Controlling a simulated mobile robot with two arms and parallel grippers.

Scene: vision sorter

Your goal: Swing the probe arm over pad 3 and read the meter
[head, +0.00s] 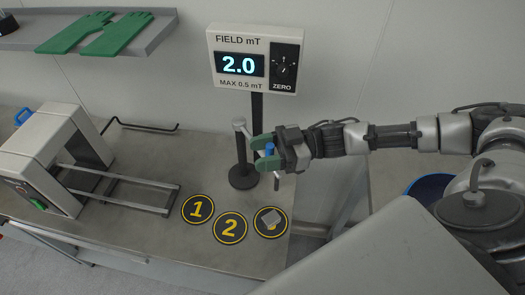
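The meter (255,62) at the back reads 2.0 under "FIELD mT", with "MAX 0.5 mT" printed below. The probe stand has a round black base (244,180) and an upright post. Whether the fingers press on the knob cannot be told. The pad at the right of the row (263,231), apparently pad 3, is black with a yellow ring. A grey block (270,217) covers its number. My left gripper is not in view.
Pads 1 (187,218) and 2 (230,240) lie left of that pad. A grey box-shaped machine (39,155) with rails stands at the left of the bench (135,240). Green gloves (116,36) lie on a shelf above. A blue bowl-like container (424,188) shows behind my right arm.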

